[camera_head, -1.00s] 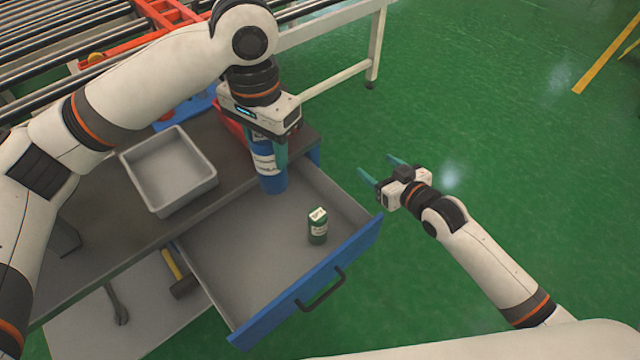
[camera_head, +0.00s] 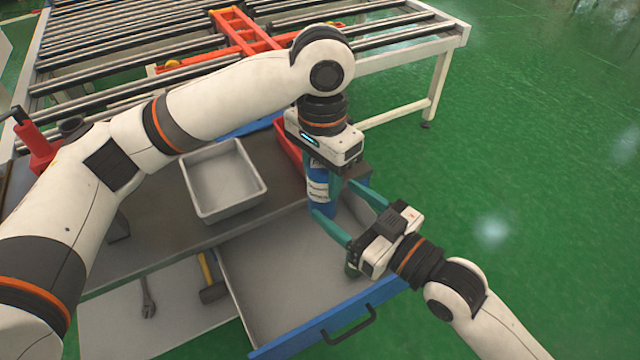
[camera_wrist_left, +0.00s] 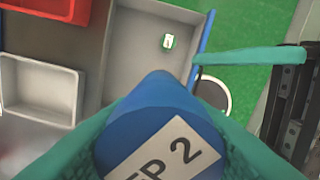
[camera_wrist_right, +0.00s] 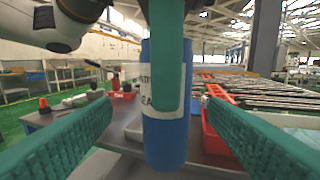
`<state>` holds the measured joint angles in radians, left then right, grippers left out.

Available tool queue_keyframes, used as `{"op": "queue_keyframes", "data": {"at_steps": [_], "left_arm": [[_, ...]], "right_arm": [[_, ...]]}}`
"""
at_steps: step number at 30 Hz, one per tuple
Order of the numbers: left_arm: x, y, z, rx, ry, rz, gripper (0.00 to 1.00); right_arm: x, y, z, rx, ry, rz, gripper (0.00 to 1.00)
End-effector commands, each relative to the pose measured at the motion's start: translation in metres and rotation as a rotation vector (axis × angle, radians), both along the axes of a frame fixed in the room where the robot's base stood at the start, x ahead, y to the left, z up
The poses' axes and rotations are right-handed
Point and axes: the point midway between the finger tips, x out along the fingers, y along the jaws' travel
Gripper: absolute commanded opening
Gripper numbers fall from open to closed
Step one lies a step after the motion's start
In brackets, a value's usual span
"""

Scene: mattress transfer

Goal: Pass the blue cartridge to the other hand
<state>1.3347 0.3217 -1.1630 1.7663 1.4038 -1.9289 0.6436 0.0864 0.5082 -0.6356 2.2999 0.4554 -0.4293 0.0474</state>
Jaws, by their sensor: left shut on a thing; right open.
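The blue cartridge (camera_head: 320,188) is a blue cylinder with a white label, upright above the open drawer. My left gripper (camera_head: 330,172) is shut on it from above. The left wrist view shows the cartridge's blue top (camera_wrist_left: 158,112) close between the teal fingers. My right gripper (camera_head: 348,215) is open, its teal fingers reaching toward the cartridge's lower part from the right. In the right wrist view the cartridge (camera_wrist_right: 166,100) stands between the spread right fingers, with a left finger in front of it. Whether the right fingers touch it cannot be told.
The open drawer (camera_head: 262,285) has a blue front; a small green container (camera_wrist_left: 168,41) lies in it. A grey tray (camera_head: 225,180) stands on the workbench, beside a red bin (camera_wrist_right: 212,140). A hammer and a wrench lie on the lower shelf. A roller conveyor is behind.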

Motion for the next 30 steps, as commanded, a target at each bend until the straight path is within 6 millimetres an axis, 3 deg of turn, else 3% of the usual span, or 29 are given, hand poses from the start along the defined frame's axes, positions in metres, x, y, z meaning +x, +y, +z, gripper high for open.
{"op": "queue_keyframes", "data": {"at_steps": [6,12,25,30], "left_arm": [[0.000,0.000,0.000,-0.001,-0.001,0.000,0.14],[0.000,0.000,0.000,-0.001,-0.001,0.000,0.14],[0.000,0.000,0.000,-0.001,-0.001,0.000,0.14],[0.000,0.000,0.000,-0.001,-0.001,0.000,0.14]], "right_arm": [[0.027,0.033,0.001,0.002,-0.001,0.000,0.68],[0.043,0.052,0.001,0.001,-0.001,0.000,0.68],[0.048,0.059,0.000,-0.001,0.000,0.000,0.68],[0.048,0.059,0.000,-0.001,0.001,0.000,0.41]]}}
